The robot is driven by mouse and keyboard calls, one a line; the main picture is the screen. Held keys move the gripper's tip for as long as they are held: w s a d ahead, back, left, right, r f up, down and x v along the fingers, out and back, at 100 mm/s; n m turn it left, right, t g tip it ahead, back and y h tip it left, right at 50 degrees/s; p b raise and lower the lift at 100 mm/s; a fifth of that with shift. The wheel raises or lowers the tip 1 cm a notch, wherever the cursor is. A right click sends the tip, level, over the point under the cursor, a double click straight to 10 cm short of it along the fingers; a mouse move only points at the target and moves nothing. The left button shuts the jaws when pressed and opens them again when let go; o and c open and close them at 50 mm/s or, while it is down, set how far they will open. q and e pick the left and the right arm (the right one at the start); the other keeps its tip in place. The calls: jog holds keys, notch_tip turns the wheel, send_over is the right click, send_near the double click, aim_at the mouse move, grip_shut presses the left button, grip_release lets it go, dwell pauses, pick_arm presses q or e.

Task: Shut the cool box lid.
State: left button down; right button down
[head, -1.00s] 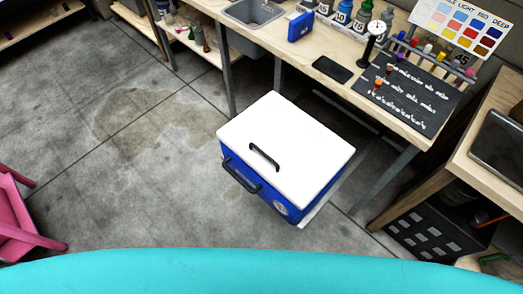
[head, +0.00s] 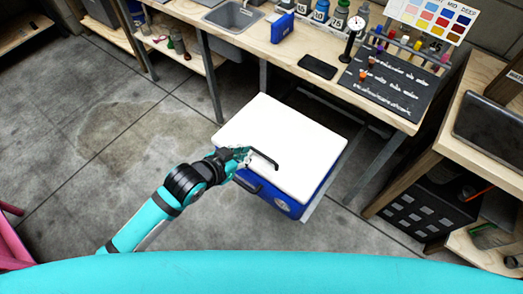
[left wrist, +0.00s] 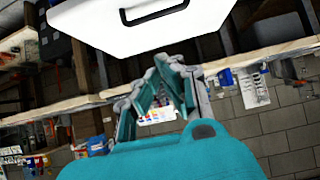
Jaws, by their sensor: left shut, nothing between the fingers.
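The cool box (head: 275,200) is blue and stands on the floor in front of the workbench. Its white lid (head: 300,138), with a black handle, lies over the box top in the head view. I cannot tell whether a small gap is left under it. My left gripper (head: 246,155) is shut and empty at the lid's near left edge, close to the lid handle; I cannot tell whether it touches. In the left wrist view the lid (left wrist: 100,28) and its handle fill the top, beyond the gripper's fingers (left wrist: 170,65). My right gripper is not in view.
The wooden workbench (head: 283,52) behind the box carries a sink, a blue case, bottles, a phone-like slab and a dark mat (head: 390,83). Another wooden unit (head: 485,105) stands at the right. The concrete floor left of the box is clear.

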pick_arm(q)
jog(key=x, duration=0.3)
jog(key=f+x, duration=0.1)
jog(key=x, duration=0.7)
jog(key=shift+s+a+f, duration=0.2)
jog(key=shift+s+a, duration=0.2)
jog(key=shift+w+f, duration=0.1)
jog(key=shift+f, duration=0.7)
jog(key=shift+d, duration=0.1)
jog(key=f, duration=0.1)
jog(key=f+b, duration=0.1)
jog(key=shift+s+f, duration=0.3)
jog(key=shift+f, duration=0.1)
jog(key=shift+a, duration=0.25)
jog(key=shift+s, duration=0.1)
